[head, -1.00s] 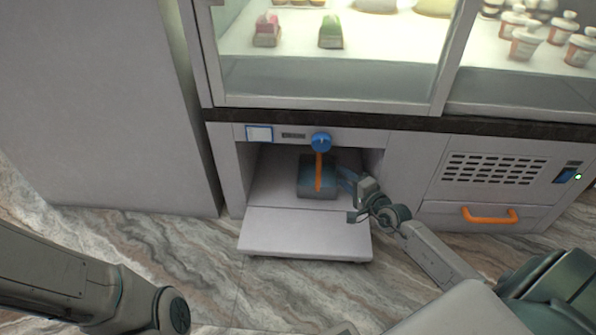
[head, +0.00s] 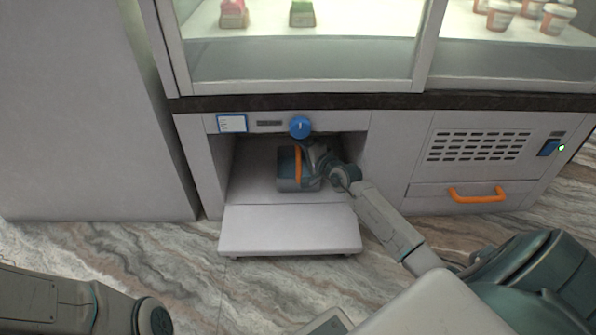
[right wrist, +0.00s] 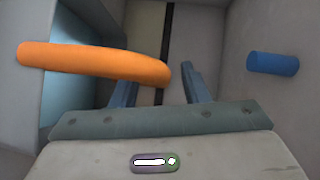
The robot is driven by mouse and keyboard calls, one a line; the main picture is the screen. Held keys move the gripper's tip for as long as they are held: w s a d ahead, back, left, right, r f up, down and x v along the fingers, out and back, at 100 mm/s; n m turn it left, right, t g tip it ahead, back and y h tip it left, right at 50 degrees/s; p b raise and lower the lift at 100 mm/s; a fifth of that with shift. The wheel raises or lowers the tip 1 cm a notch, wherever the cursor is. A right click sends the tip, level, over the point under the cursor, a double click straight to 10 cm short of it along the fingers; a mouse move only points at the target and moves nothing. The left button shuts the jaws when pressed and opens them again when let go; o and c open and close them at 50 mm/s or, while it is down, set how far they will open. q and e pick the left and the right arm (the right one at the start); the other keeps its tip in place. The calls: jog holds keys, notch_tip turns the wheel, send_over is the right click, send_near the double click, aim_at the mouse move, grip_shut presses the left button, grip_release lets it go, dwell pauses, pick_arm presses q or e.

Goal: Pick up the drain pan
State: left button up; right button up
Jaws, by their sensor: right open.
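The drain pan (head: 286,172) is a blue-grey box with an upright orange handle (head: 298,165). It sits inside the open lower compartment of the counter. My right gripper (head: 312,155) is inside the compartment at the right side of the pan, close to the handle, and partly hidden by its own wrist. In the right wrist view the gripper (right wrist: 158,85) is open. The orange handle (right wrist: 95,62) crosses in front of the left finger and its end shows between the fingers; I cannot tell whether they touch. The pan's pale blue side (right wrist: 72,82) shows behind the handle. My left gripper is out of view.
The compartment's flap (head: 289,230) is folded down in front. A blue knob (head: 300,127) sits on the panel above the opening. To the right are a vent grille (head: 478,146) and a drawer with an orange handle (head: 478,195). Marble floor lies clear in front.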

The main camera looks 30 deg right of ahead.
jog(key=shift+w, duration=0.6)
grip_shut()
dwell(1.0)
